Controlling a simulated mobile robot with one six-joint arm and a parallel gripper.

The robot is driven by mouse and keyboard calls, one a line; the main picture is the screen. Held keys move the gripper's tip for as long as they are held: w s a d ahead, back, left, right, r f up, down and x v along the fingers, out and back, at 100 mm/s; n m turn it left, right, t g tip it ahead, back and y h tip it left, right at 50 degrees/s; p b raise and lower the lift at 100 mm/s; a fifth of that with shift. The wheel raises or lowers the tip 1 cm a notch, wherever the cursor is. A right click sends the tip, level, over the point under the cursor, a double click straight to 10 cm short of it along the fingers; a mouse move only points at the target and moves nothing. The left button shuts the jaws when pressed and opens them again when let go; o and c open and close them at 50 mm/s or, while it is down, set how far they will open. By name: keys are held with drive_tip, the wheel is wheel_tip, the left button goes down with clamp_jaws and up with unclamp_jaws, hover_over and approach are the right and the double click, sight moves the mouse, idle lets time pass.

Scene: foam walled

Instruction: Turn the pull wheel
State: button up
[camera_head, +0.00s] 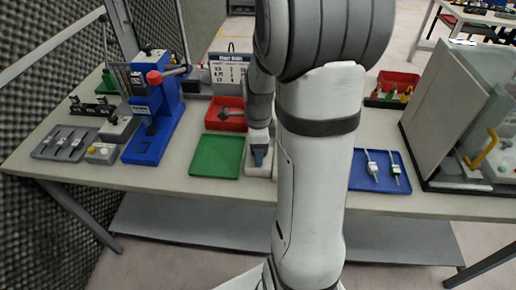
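A blue press-like device (152,115) stands upright on the left part of the table. A round red knob (154,77) sits on its upper front, with a grey bar running from it to the right. This is the only wheel-like part I can make out; I cannot tell for sure that it is the pull wheel. My gripper (258,156) seems to point down over a small white block right of the green tray, well to the right of the device and apart from it. It is small and partly hidden by my arm, so its fingers cannot be made out.
A green tray (217,157) and a red bin (225,114) lie between the device and my arm. A grey tray with tools (46,147) is at the left. A blue tray (366,183) and a clear-fronted cabinet (446,115) stand right. My arm hides the table's middle.

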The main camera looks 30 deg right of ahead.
drive_tip(key=shift+o, duration=0.3)
drive_tip(key=shift+r, duration=0.5)
wheel_tip(320, 180, up, 7)
drive_tip(key=shift+f, duration=0.1)
drive_tip(key=s+a+r+n+t, duration=0.2)
drive_tip(key=s+a+n, duration=0.9)
drive_tip(key=n, duration=1.1)
drive_tip(key=shift+s+r+n+t, duration=0.35)
drive_tip(key=shift+s+r, duration=0.3)
drive_tip(key=shift+r, duration=0.3)
drive_tip(key=shift+a, duration=0.1)
